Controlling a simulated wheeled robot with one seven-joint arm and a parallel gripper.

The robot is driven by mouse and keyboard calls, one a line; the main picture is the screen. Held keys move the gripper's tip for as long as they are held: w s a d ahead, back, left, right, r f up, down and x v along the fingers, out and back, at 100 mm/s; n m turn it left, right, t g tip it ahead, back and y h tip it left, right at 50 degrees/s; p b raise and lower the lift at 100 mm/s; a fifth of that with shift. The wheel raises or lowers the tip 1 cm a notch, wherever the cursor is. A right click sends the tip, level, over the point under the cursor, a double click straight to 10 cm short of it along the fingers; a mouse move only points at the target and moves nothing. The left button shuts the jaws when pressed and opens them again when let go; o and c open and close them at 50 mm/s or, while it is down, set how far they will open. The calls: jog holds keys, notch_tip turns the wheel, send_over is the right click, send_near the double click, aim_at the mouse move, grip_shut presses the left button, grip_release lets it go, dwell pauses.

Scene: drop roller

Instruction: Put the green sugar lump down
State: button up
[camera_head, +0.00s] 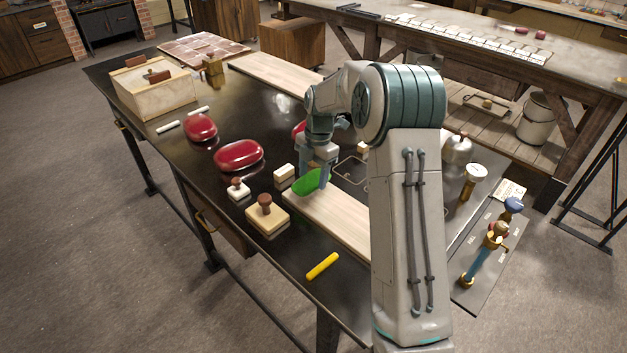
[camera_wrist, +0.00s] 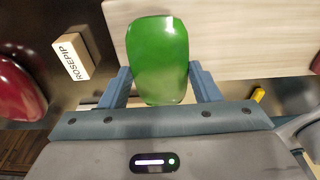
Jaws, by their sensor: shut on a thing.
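The green sugar lump (camera_wrist: 158,62) is a glossy, rounded oblong. My gripper (camera_wrist: 160,88) is shut on it, with one blue finger on each side, in the wrist view. The board also shows behind the lump in the wrist view (camera_wrist: 240,40). I cannot tell whether the lump touches the board.
Red lumps (camera_head: 238,155) (camera_head: 201,127) lie to the left. A wooden box (camera_head: 150,90) stands far left.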

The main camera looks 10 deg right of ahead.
aim_at(314, 178)
jog(key=shift+f+p, duration=0.3)
jog(key=shift+f, duration=1.3)
jog(key=shift+f, duration=0.2)
jog(key=o, duration=1.1)
jog(key=shift+r, duration=0.1)
jog(key=shift+r, duration=0.1)
